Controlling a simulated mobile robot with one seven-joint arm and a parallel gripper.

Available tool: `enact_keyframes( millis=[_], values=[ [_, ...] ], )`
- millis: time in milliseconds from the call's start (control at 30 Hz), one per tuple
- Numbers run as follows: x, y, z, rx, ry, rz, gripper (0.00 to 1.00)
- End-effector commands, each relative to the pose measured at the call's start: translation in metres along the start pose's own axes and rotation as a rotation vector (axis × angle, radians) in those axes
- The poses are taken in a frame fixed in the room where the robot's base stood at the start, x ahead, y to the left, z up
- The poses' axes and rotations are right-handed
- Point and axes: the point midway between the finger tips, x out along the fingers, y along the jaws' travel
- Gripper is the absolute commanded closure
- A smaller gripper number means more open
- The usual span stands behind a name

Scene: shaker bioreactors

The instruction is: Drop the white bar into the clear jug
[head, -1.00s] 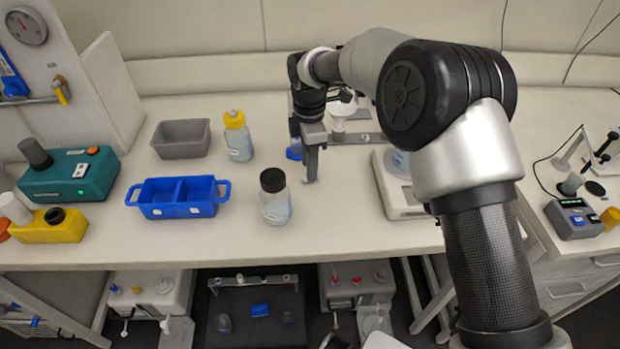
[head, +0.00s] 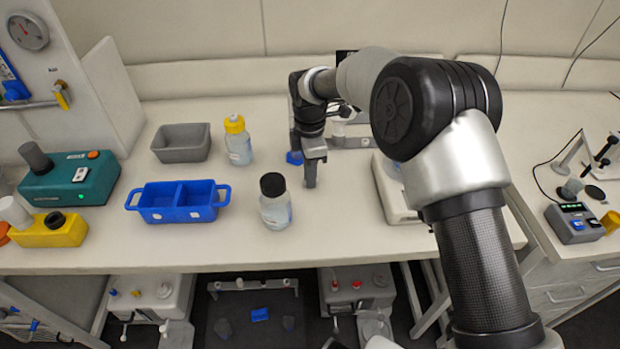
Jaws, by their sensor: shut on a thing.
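My gripper (head: 311,184) points down just above the bench, right of the black-capped bottle, with its jaws shut. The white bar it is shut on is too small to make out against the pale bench. A clear vessel (head: 392,166), which looks like the clear jug, stands on a white bench device (head: 398,208) to the right of my gripper. My arm hides most of the vessel.
A black-capped bottle (head: 276,208) stands close left of my gripper. A blue two-part tray (head: 178,213), a grey bin (head: 181,150) and a yellow-capped bottle (head: 238,147) are farther left. A small blue object (head: 294,158) sits behind my gripper.

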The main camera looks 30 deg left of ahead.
Motion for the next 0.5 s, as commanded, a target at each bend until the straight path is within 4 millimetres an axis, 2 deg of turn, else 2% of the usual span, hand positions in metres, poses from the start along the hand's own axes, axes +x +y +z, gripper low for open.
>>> enact_keyframes(
  millis=[300, 500],
  values=[
    [-0.06, 0.001, 0.0, 0.0, 0.0, 0.005, 1.0],
    [-0.089, 0.001, 0.0, 0.001, 0.0, 0.003, 1.0]
  ],
)
